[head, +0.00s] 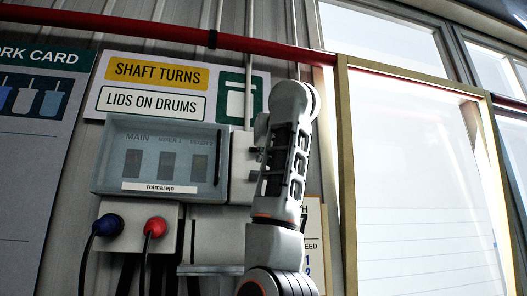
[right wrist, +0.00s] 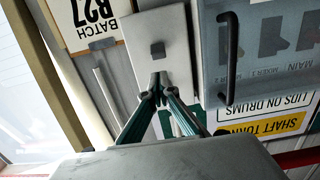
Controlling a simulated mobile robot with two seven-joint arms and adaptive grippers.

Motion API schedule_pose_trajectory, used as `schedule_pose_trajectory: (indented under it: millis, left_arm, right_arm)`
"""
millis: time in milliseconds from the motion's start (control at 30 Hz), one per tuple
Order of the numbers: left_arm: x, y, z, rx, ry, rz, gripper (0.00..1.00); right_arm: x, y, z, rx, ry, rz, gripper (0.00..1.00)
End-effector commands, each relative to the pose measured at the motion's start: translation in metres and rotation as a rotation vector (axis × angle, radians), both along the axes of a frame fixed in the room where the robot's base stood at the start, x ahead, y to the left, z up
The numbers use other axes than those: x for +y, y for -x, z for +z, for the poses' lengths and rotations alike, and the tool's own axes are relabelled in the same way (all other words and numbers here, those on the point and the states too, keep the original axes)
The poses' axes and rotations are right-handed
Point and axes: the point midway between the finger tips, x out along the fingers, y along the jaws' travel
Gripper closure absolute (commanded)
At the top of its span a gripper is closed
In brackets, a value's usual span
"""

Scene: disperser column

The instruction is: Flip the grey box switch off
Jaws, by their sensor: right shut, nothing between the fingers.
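The grey box (right wrist: 181,20) is fixed to the wall and carries a small dark square switch (right wrist: 157,49) on its front face. In the head view the grey box (head: 241,184) stands just right of the clear-covered panel, partly hidden by my right arm. My right gripper (right wrist: 158,79) is shut and empty. Its fingertips are just below the switch in the upside-down right wrist view, close in front of the box; I cannot tell whether they touch it. The switch's position, on or off, cannot be told. My left gripper is not in view.
A clear-covered panel (head: 110,154) with a dark handle (right wrist: 229,58) is beside the box. Below it are a blue plug (head: 108,225) and a red plug (head: 155,227) with cables. A red pipe (head: 160,31) runs above. A framed window (head: 420,170) is to the right.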

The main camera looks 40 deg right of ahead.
Motion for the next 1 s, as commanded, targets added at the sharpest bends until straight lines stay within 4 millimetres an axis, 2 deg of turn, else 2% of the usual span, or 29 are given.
schedule_pose_trajectory:
  millis: [200,400,1000]
  left_arm:
    - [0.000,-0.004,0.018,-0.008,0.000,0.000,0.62]
    - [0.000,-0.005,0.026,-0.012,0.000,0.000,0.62]
    - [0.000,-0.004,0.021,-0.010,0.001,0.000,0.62]
  right_arm:
    - [-0.020,-0.033,-0.002,0.003,0.000,-0.003,1.00]
    - [-0.028,-0.052,-0.004,0.001,0.000,0.000,1.00]
    - [-0.030,-0.056,-0.008,-0.013,0.007,0.000,1.00]
